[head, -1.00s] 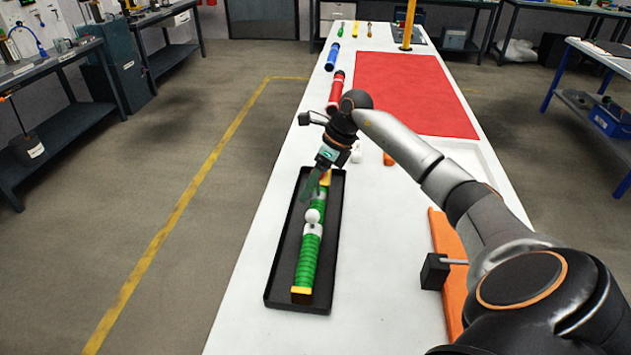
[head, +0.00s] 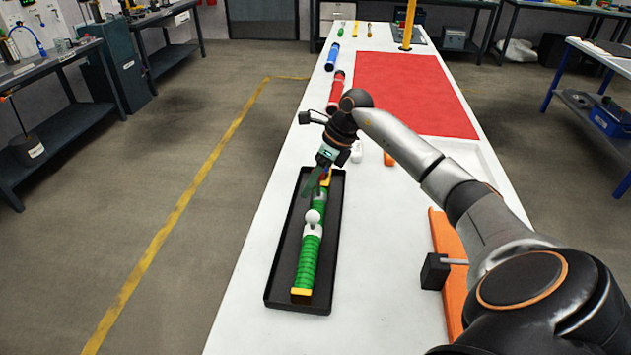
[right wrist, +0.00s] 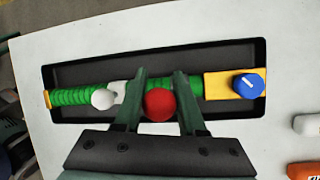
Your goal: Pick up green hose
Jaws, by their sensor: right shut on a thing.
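The green hose (head: 306,262) lies lengthwise in a long black tray (head: 271,280), ribbed green with a white ball partway along it. In the right wrist view the hose (right wrist: 72,97) shows the white ball, a red ball (right wrist: 159,104) and a yellow end piece with a blue knob (right wrist: 249,85). My right gripper (head: 315,188) reaches down over its far half. In the right wrist view my right gripper's fingers (right wrist: 160,82) are shut on the hose, one on each side of the red ball. The contact faces are partly hidden. My left gripper is not in view.
The black tray has raised walls close around the hose. A red tube (head: 336,92) and a blue tube (head: 332,57) lie farther back on the white table. A red mat (head: 410,92) and a yellow post (head: 409,22) are to the right.

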